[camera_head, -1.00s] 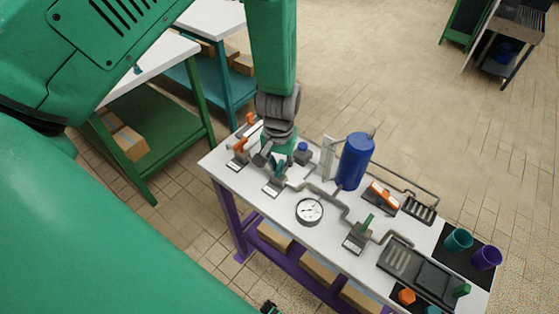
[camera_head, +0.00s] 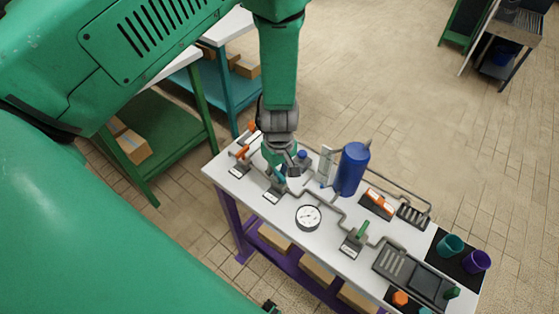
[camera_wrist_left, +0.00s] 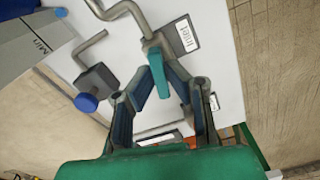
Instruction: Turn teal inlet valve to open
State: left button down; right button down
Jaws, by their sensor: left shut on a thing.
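The teal inlet valve's handle (camera_wrist_left: 159,77) stands on a grey body on the pipe, beside a label reading "Inlet" (camera_wrist_left: 184,36) in the left wrist view. The handle's exact angle is hard to tell there.
The white table (camera_head: 322,239) also bears orange-handled valves (camera_head: 241,152) left of my gripper, a round gauge (camera_head: 308,217), a blue tank (camera_head: 352,170), a green-handled valve (camera_head: 361,231) and cups at the right (camera_head: 450,246). A blue knob (camera_wrist_left: 86,102) sits close beside my left fingers.

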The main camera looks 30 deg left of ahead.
pick_arm(q)
jog(key=shift+d+n+p, duration=0.1)
jog(key=shift+n+p, duration=0.3)
jog(key=shift+n, duration=1.2)
jog(key=c, duration=1.6)
grip_release()
jog(key=shift+w, duration=0.1)
jog(key=shift+r, duration=0.15)
notch_tip(320, 180, up, 12)
jog(key=shift+f, duration=0.25)
